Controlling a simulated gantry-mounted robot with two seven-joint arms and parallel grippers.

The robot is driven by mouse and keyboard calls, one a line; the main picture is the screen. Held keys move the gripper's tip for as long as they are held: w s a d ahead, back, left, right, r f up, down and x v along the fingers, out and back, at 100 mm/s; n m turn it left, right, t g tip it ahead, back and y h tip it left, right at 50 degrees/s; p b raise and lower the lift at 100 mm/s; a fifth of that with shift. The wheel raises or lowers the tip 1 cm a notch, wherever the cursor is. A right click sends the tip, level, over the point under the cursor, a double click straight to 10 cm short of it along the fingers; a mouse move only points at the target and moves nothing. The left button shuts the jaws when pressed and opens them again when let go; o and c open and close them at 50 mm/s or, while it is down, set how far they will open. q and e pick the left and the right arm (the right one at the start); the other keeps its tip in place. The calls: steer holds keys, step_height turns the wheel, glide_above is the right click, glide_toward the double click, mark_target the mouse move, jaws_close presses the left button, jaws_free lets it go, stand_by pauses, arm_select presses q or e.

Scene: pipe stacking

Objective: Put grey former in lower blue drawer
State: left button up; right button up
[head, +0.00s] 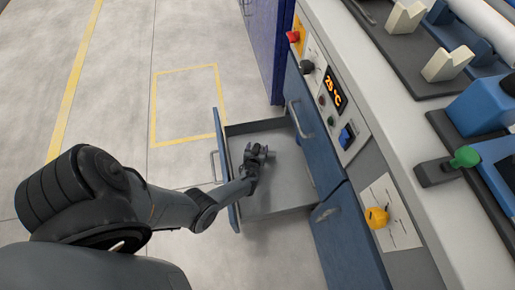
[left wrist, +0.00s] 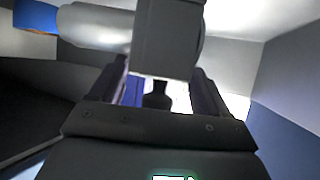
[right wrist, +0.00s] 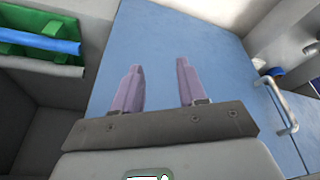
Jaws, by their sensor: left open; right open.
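A blue-fronted drawer (head: 285,190) is pulled out from the cabinet, with a grey interior. My left arm reaches over its front, and my left gripper (head: 262,153) is inside or just above it. In the left wrist view, the open left fingers (left wrist: 160,88) stand on either side of a grey block-like part (left wrist: 165,40), which looks like the grey former. A pale cylindrical piece (left wrist: 95,25) extends to its left. Whether the part rests on the drawer floor is hard to tell. My right gripper (right wrist: 160,88) is open and empty, facing a blue panel (right wrist: 215,50); it is outside the head view.
A control panel (head: 335,95) with buttons and a temperature display is above the drawer. The worktop carries cream V-shaped supports (head: 447,64) and blue devices (head: 478,105). Clear floor lies left of the drawer. A metal handle (right wrist: 283,105) is right of my right gripper.

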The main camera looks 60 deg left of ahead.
arm_select(q)
steer(key=s+d+r+m+g+h+p, duration=0.1)
steer(key=s+d+r+m+h+p, duration=0.15)
steer(key=d+r, duration=0.5)
steer(key=s+d+r+m+h+p, duration=0.1)
steer(key=d+r+m+h, duration=0.25)
steer(key=d+r, duration=0.4)
steer(key=s+d+r+m+g+h, duration=0.3)
steer(key=s+d+r+m, duration=0.2)
steer(key=s+d+r, duration=0.7)
step_height(320, 180, up, 4)
steer(key=shift+s+r+g, duration=0.2)
steer(key=shift+s+g, duration=0.2)
steer(key=shift+s, duration=0.85)
